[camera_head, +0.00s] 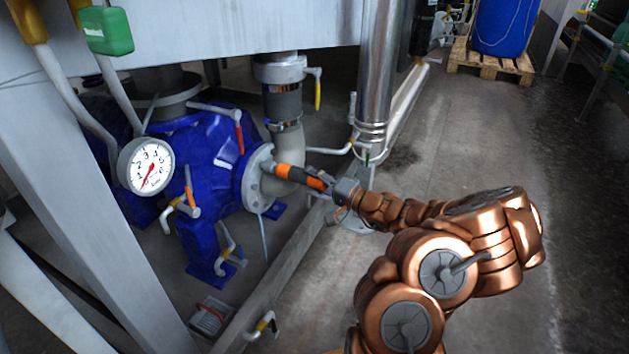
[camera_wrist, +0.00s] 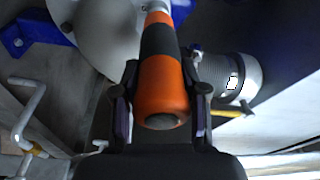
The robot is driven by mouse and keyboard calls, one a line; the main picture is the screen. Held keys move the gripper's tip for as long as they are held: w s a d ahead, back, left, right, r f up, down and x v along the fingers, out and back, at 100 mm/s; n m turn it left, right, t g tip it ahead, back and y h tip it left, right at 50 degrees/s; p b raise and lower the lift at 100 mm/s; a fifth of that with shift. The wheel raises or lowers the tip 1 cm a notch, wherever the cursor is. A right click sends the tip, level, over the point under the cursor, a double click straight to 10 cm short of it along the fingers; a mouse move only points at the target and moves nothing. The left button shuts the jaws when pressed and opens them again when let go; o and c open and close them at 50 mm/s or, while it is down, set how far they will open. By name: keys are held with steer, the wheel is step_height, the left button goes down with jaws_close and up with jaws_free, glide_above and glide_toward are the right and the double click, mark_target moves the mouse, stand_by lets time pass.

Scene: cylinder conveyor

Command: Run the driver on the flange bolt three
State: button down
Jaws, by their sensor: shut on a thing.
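My gripper (camera_head: 338,190) is shut on an orange and black driver (camera_head: 290,173), held roughly level. In the wrist view the driver (camera_wrist: 162,85) lies between the two dark fingers of my gripper (camera_wrist: 160,100), its butt end toward the camera. The far end of the driver meets the round grey flange (camera_head: 256,180) on the blue pump (camera_head: 200,150). The flange (camera_wrist: 100,30) also shows in the wrist view behind the driver. A bolt at the flange's edge shows faintly; I cannot tell which is bolt three, and the driver's tip contact is unclear.
A pressure gauge (camera_head: 146,165) stands left of the pump. A vertical steel pipe (camera_head: 378,70) stands behind my gripper, and a valve pipe (camera_head: 283,100) with a yellow handle is above the flange. A grey beam (camera_head: 280,285) runs along the floor. Open floor lies to the right.

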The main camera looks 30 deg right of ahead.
steer(key=shift+b+x, duration=0.75)
steer(key=shift+x, duration=0.05)
stand_by(1.1)
steer(key=shift+w+a+b, duration=0.1)
steer(key=shift+a+b, duration=0.15)
steer(key=shift+b, duration=0.75)
stand_by(1.3)
steer(key=shift+d, duration=0.1)
steer(key=shift+d+v, duration=0.2)
steer(key=shift+v, duration=1.5)
steer(key=shift+d+r, duration=0.1)
steer(key=shift+r, duration=0.05)
